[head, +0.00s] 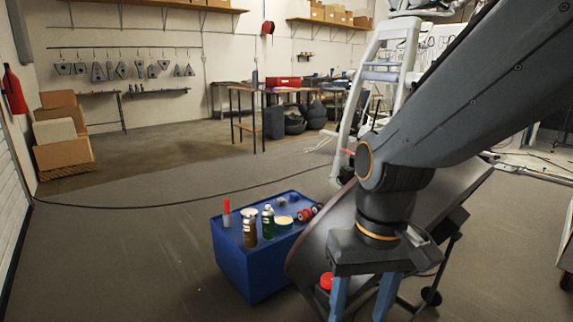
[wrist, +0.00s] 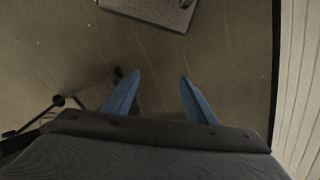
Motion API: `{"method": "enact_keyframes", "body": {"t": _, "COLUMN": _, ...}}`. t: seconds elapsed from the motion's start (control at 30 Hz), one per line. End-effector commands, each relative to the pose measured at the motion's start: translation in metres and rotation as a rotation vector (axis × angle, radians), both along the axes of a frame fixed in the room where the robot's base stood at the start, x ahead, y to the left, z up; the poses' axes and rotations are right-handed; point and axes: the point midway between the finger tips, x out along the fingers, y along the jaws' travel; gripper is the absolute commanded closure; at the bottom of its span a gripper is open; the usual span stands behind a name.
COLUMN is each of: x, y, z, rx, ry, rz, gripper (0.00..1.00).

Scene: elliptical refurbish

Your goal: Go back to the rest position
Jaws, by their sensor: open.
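My gripper (head: 361,298) points down at the lower right of the head view, in front of a dark tilted panel (head: 312,255). Its two blue fingers are apart with nothing visible between them. The lower finger ends are cut off by the bottom edge of the head view. A red round thing (head: 327,281) shows just left of the fingers in the head view; I cannot tell what it is.
A blue cart (head: 250,275) left of my arm carries a red-capped tube (head: 227,212), a brown bottle (head: 249,230), a green bottle (head: 268,222) and small parts. A grey elliptical machine frame (head: 347,115) stands behind my arm. Boxes (head: 62,138) stand far left. The left floor is clear except for a cable.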

Motion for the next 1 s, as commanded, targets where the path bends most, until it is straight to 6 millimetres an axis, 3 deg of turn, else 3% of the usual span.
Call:
{"method": "enact_keyframes", "body": {"t": 0.1, "x": -0.009, "y": 0.002, "z": -0.001, "rx": -0.008, "ry": -0.028, "rz": 0.062, "gripper": 0.49}}
{"method": "enact_keyframes", "body": {"t": 0.47, "x": -0.005, "y": -0.018, "z": 0.022, "rx": -0.024, "ry": -0.022, "rz": -0.005, "gripper": 0.49}}
{"method": "enact_keyframes", "body": {"t": 1.0, "x": -0.008, "y": -0.071, "z": 0.069, "rx": -0.057, "ry": -0.014, "rz": -0.141, "gripper": 0.49}}
